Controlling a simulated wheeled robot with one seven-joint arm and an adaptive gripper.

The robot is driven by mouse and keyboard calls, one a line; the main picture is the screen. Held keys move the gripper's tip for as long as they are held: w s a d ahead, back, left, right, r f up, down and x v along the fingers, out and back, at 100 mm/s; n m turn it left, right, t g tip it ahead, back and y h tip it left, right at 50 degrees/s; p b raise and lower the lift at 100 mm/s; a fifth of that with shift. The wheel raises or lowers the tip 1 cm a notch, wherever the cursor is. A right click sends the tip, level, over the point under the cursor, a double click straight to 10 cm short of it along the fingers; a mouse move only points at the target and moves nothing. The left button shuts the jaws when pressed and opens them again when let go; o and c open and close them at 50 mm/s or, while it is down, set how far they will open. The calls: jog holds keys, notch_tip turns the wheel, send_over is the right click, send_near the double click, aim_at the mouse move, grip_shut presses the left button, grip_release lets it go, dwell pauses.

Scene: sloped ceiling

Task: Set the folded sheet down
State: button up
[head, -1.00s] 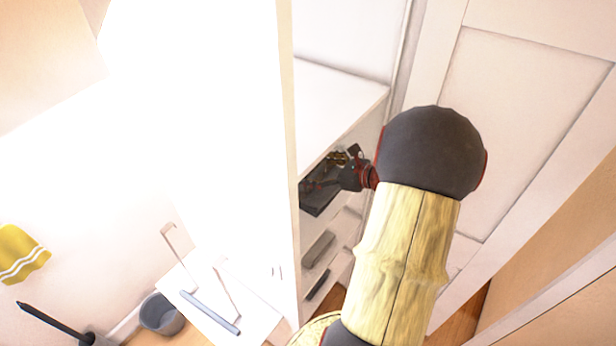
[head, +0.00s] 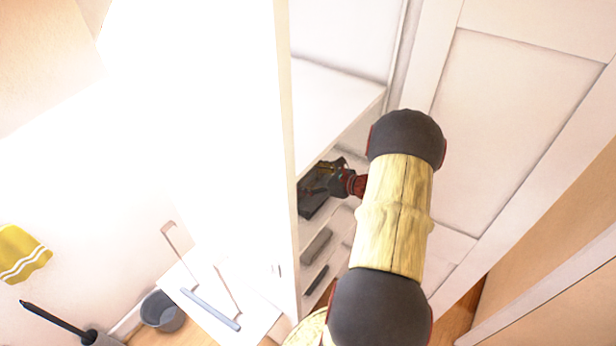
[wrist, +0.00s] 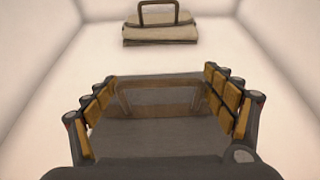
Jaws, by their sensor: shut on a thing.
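A dark grey-brown flat thing, which I take to be the folded sheet (wrist: 155,133), lies between the two fingers of my gripper (wrist: 160,103) in the wrist view. The fingers, with orange-brown pads, stand at its left and right sides and are shut on it. A faint brown loop shape shows on its upper part. In the head view my gripper (head: 338,180) is inside the white cabinet's opening, next to a dark thing (head: 313,199). I cannot tell in either view whether the sheet touches a surface below it.
A beige folded item with a brown handle-like loop (wrist: 160,32) lies ahead in the white compartment (wrist: 255,70). The cabinet's upright side panel (head: 288,150) stands close left of my arm. A panelled white door (head: 520,140) is at right. A grey bin (head: 162,311) stands lower left.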

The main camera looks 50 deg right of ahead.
jog(key=shift+f, duration=0.2)
jog(key=o, duration=1.8)
jog(key=shift+o, duration=0.4)
jog(key=shift+r, duration=0.1)
jog(key=shift+r, duration=0.15)
jog(key=b+v, duration=0.1)
jog(key=v, duration=1.1)
jog(key=shift+b, duration=0.35)
